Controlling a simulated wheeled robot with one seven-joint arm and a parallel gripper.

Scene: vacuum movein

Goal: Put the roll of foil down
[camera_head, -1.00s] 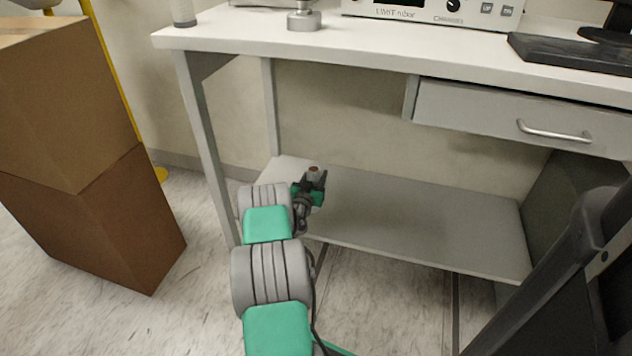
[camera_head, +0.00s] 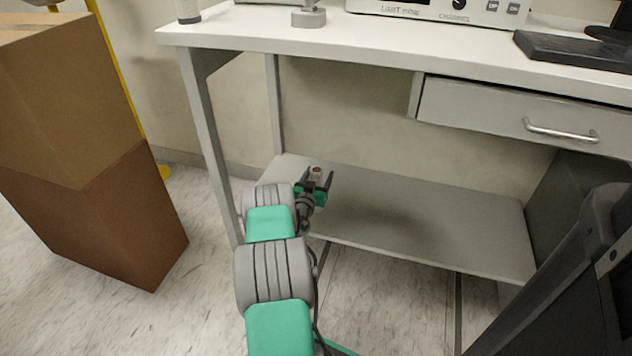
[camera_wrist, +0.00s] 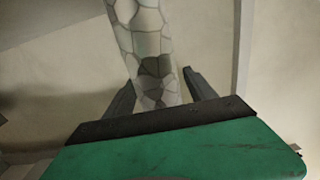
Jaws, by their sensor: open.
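In the wrist view the roll (camera_wrist: 146,40) is a long cylinder with a stone-like pattern, between the two open dark fingers of my gripper (camera_wrist: 156,80). Gaps show beside the roll there. Its lower end is hidden in the head view.
A white tabletop (camera_head: 400,45) is above the shelf, with a grey drawer (camera_head: 480,110) under it. A table leg (camera_head: 208,140) stands left of my arm. Stacked cardboard boxes (camera_head: 90,220) are at left, a dark chair (camera_head: 590,270) at right. The shelf's middle and right are clear.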

